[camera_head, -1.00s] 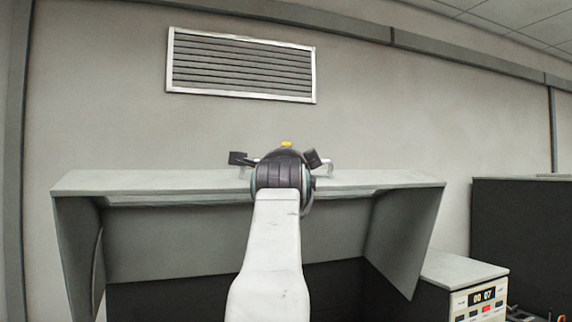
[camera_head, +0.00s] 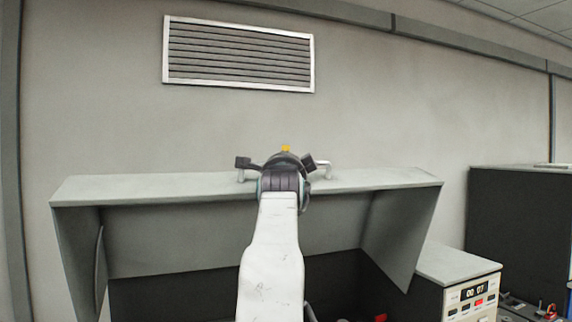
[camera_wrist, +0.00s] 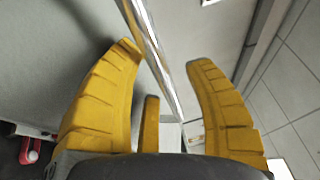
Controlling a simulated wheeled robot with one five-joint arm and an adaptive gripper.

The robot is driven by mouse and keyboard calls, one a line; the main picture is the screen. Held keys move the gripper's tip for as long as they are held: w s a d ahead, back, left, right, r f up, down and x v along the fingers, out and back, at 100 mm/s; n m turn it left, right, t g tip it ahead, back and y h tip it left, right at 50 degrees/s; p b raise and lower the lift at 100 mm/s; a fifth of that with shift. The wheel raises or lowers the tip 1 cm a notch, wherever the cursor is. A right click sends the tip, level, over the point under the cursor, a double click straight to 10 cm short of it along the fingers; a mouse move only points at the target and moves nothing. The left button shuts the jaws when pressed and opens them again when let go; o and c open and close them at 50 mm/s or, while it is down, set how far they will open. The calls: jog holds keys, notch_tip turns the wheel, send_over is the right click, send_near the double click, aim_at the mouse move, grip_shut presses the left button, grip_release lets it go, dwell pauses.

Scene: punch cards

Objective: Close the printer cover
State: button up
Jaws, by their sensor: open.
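The printer cover (camera_head: 230,248) is a grey hood standing raised in the head view, with its dark interior showing below. A shiny metal handle (camera_head: 322,167) runs along its upper edge, partly hidden behind my wrist. My gripper (camera_head: 286,158) is at this handle, its fingers mostly hidden in the head view. In the wrist view, the yellow fingers of my gripper (camera_wrist: 166,56) are spread apart. The chrome handle bar (camera_wrist: 150,35) runs between them, and they are not closed on it. I cannot tell if a finger touches it.
A control box (camera_head: 470,290) with a lit counter and buttons stands right of the cover. A dark cabinet (camera_head: 515,225) is farther right. A vented wall (camera_head: 400,120) rises behind.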

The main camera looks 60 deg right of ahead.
grip_shut()
dwell(0.5)
